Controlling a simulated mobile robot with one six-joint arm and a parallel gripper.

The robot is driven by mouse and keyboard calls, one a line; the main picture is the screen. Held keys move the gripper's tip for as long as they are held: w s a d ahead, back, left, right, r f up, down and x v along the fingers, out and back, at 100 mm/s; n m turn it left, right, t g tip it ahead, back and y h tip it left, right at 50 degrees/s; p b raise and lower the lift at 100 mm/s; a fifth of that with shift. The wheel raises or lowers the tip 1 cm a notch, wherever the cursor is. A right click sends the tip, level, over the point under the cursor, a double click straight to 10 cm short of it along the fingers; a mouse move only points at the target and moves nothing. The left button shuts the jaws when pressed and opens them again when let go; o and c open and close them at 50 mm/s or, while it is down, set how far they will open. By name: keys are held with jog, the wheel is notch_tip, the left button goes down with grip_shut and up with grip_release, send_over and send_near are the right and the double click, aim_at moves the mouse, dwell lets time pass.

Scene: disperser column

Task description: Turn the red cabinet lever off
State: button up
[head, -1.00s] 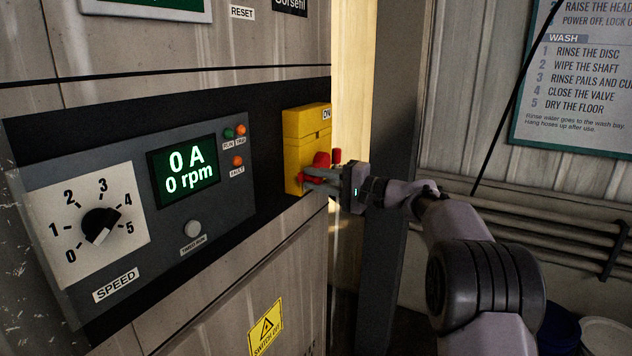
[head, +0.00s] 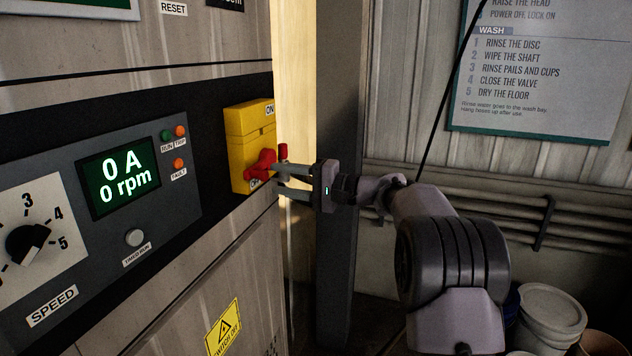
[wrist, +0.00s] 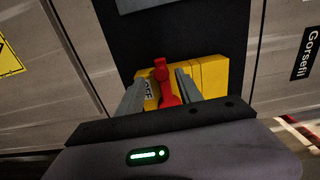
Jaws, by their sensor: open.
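The red lever (head: 262,163) sits on the front of a yellow switch box (head: 249,122) on the cabinet, with an ON label at the box's top and a partly covered label below. My gripper (head: 279,181) is open just right of the lever, its fingers pointing left toward the box. In the wrist view the lever (wrist: 162,75) shows between the two spread fingertips (wrist: 158,84), in front of the yellow box (wrist: 211,75), with an OFF label to its left. Whether either finger touches the lever I cannot tell.
The panel left of the box carries a speed dial (head: 28,244) and a green display (head: 117,175) reading 0 A, 0 rpm. A grey post (head: 338,80) stands behind my gripper. Pipes (head: 480,200) run along the back wall, and a white pail (head: 550,312) stands at lower right.

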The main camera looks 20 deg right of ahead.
jog(key=p+v, duration=0.1)
jog(key=v, duration=1.1)
jog(key=shift+p, duration=0.4)
jog(key=s+a+f+n+g+h, duration=0.15)
jog(key=s+a+g+h, duration=0.4)
jog(key=s+a, duration=1.1)
jog(key=s+d+f+h, duration=0.1)
jog(key=s+f+h, duration=0.1)
jog(key=s, duration=0.4)
jog(key=s+d+f+h, duration=0.1)
jog(key=s+f+h, duration=0.1)
jog(key=s+f, duration=0.2)
jog(key=s+d+f+n+h, duration=0.1)
jog(key=s+f+h, duration=0.2)
jog(key=s, duration=0.7)
jog(key=shift+s+f+t, duration=0.25)
jog(key=shift+f+t, duration=0.1)
jog(key=shift+f, duration=0.2)
